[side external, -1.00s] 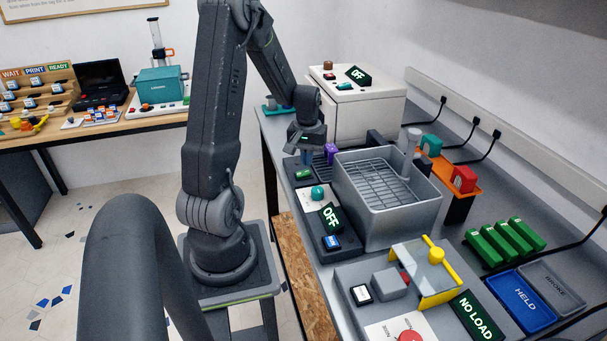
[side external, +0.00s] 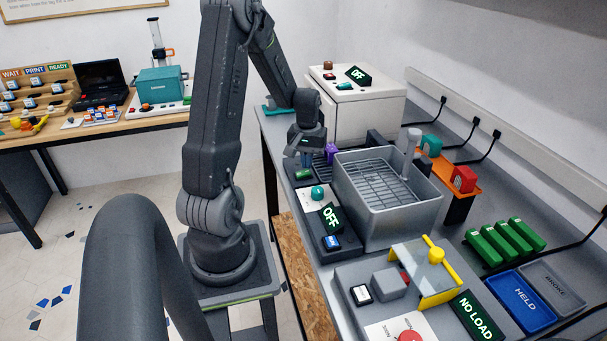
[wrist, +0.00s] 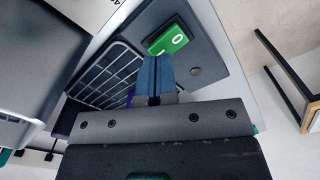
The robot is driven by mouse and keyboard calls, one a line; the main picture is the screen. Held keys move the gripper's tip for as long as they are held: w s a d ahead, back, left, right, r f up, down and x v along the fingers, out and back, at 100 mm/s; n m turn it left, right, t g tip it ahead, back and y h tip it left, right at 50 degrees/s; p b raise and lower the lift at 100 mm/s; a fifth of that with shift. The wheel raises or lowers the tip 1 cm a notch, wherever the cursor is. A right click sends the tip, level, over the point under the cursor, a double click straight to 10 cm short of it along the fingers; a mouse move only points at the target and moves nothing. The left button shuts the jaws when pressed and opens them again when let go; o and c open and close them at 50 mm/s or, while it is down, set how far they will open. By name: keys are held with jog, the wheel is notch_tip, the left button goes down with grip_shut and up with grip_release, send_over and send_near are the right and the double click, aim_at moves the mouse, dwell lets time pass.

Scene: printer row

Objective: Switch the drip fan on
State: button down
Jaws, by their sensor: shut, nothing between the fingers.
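A green rocker switch (side external: 304,174) sits on a dark panel left of the grey drip tray. It also shows in the wrist view (wrist: 168,40), with white marks on its face. My gripper (side external: 305,162) is shut and empty, its blue fingers pointing down just behind the rocker. In the wrist view the closed fingers (wrist: 152,62) overlap the rocker's near side. I cannot tell whether they touch it. An OFF display (side external: 330,217) stands nearer the camera. Another OFF display (side external: 358,75) is on the white cabinet; which one belongs to the fan is unclear.
The deep grey drip tray (side external: 408,226) with a grid stands close right of my gripper. A purple part (side external: 331,153) is right beside the fingers. A teal knob (side external: 318,192) is nearer the camera. The white cabinet (side external: 362,108) stands behind. The bench's left edge is close.

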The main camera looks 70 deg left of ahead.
jog(key=shift+f, duration=0.9)
dwell(0.3)
jog(key=shift+r, duration=3.5)
